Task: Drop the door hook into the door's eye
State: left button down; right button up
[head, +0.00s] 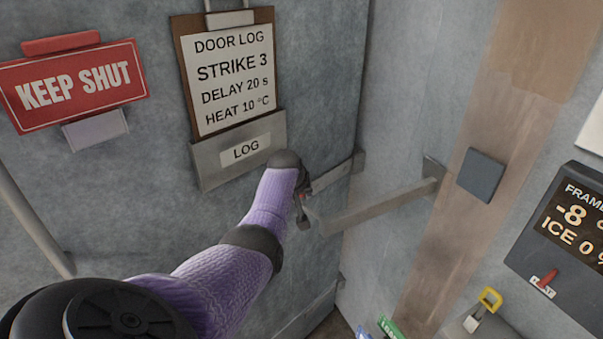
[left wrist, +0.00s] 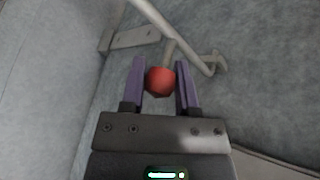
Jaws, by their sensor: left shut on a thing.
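The door hook (head: 375,204) is a long grey bar that runs left from a bracket on the frame wall towards the grey door (head: 120,190). My left gripper (head: 304,212) is at the bar's left end, partly hidden by its own wrist. In the left wrist view its purple fingers (left wrist: 161,85) are shut on the hook's red knob (left wrist: 160,81). There the hook's rod (left wrist: 176,32) passes beyond the knob, and its bent tip (left wrist: 217,62) is near the door surface. I cannot make out the eye clearly, nor whether the tip is in it. My right gripper is out of view.
A flat metal strap (head: 335,174) is on the door near the corner, just behind my gripper. A log holder (head: 240,150) and a red sign (head: 75,85) hang on the door.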

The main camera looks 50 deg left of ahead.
pick_arm(q)
jog(key=shift+f, duration=0.15)
jog(key=shift+c, duration=1.8)
grip_release()
jog(key=shift+a, duration=0.15)
jog(key=p+v, duration=0.1)
jog(key=v, duration=0.1)
jog(key=shift+r+p, duration=0.35)
jog(key=shift+p, duration=0.05)
jog(key=v, duration=0.7)
jog(key=shift+s+p, duration=0.3)
jog(key=shift+p, duration=0.05)
